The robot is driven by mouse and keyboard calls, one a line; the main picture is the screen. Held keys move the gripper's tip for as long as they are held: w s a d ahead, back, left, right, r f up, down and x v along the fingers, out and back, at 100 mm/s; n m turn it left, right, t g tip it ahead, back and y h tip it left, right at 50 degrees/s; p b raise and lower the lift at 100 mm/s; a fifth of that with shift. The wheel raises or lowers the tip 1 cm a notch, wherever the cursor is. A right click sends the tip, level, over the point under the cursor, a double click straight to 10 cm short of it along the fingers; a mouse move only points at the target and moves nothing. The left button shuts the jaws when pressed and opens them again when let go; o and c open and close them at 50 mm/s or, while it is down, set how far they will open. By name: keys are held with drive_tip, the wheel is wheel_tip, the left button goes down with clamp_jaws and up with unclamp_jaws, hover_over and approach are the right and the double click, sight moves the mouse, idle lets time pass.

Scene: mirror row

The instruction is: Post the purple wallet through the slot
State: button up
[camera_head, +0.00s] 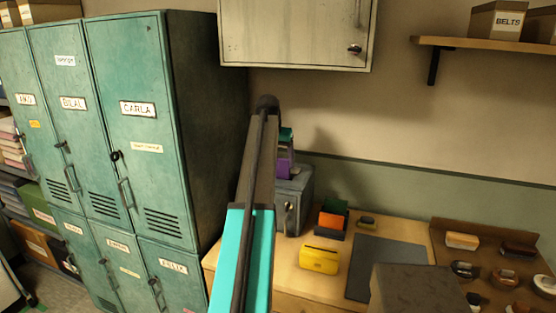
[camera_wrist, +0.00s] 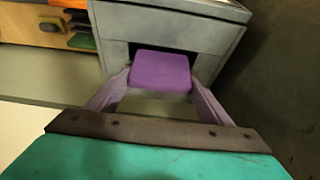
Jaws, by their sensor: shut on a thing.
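The purple wallet (camera_wrist: 160,72) is between the two fingers of my gripper (camera_wrist: 160,84) in the wrist view, and the fingers are shut on its sides. It lies flat in front of a dark slot (camera_wrist: 196,59) in the grey metal box (camera_wrist: 221,43). Its far edge overlaps the opening; I cannot tell whether it has entered. In the head view my arm hides much of the grey box (camera_head: 304,190), and some purple (camera_head: 285,163) shows at its top, beside my arm.
A yellow pouch (camera_head: 319,259), an orange item (camera_head: 330,221) in a dark holder and a grey mat (camera_head: 390,262) lie on the wooden bench right of the box. Teal lockers (camera_head: 180,130) stand left. A wall cabinet (camera_head: 295,35) hangs above.

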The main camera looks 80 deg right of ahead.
drive_tip(key=o, duration=1.2)
drive_tip(key=shift+c, duration=0.2)
drive_tip(key=b+v, duration=0.2)
drive_tip(key=v, duration=0.5)
drive_tip(key=shift+r, duration=0.25)
idle(0.4)
